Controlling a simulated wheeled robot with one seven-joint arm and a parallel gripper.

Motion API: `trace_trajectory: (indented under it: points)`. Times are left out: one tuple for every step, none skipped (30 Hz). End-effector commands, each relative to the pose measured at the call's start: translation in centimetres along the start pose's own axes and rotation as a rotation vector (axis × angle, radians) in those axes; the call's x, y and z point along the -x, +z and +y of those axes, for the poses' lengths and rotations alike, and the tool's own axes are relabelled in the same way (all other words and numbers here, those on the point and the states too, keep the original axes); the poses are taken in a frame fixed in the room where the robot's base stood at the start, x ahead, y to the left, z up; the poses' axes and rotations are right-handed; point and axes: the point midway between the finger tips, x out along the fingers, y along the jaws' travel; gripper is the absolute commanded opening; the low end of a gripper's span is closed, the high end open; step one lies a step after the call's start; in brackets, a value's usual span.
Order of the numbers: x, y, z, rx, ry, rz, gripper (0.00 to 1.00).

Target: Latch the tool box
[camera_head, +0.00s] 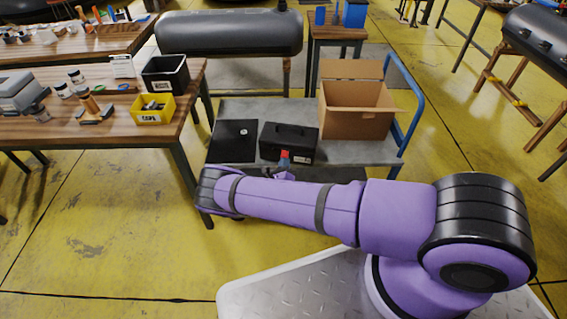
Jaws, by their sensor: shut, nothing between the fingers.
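The black tool box (289,138) sits on the grey cart with its lid down and a handle on top. My gripper (285,164) is at the front of the tool box, low and near the middle. It is shut and holds nothing. A small red piece shows there; I cannot tell whether it is a latch or part of my gripper. My purple arm hides part of the gripper, and the latch cannot be made out. Whether the fingers touch the box is too small to tell.
On the cart (268,107), a black flat case (234,140) lies left of the tool box and an open cardboard box (356,112) stands right. A blue cart handle (412,103) rises at right. A wooden workbench (55,128) with bins stands left. Yellow floor is open at lower left.

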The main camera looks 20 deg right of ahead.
Motion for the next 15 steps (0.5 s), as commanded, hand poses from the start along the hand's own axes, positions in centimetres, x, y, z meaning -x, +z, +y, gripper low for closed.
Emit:
trace_trajectory:
  points:
    - [-0.05,0.06,-0.03,0.000,0.000,0.000,0.00]
    - [-0.07,0.07,-0.05,0.000,0.000,0.000,0.00]
    - [-0.10,0.09,-0.07,0.000,0.000,-0.001,0.00]
    - [-0.12,0.11,-0.08,0.000,0.000,-0.001,0.00]
    - [-0.14,0.13,-0.10,0.000,0.000,-0.001,0.00]
    - [-0.17,0.15,-0.12,0.000,0.000,-0.001,0.00]
    - [-0.19,0.16,-0.13,0.000,0.000,-0.001,0.00]
    - [-0.21,0.18,-0.15,0.000,0.000,-0.001,0.00]
    - [-0.24,0.20,-0.17,0.000,0.000,-0.001,0.00]
    - [-0.27,0.22,-0.19,0.000,0.000,-0.001,0.00]
    - [-0.29,0.24,-0.20,0.000,0.000,-0.001,0.00]
    - [-0.32,0.26,-0.23,0.000,0.000,-0.001,0.00]
    - [-0.34,0.28,-0.24,0.000,0.000,-0.001,0.00]
    - [-0.36,0.29,-0.26,0.000,-0.001,-0.001,0.00]
    - [-0.40,0.31,-0.29,0.000,-0.001,-0.001,0.00]
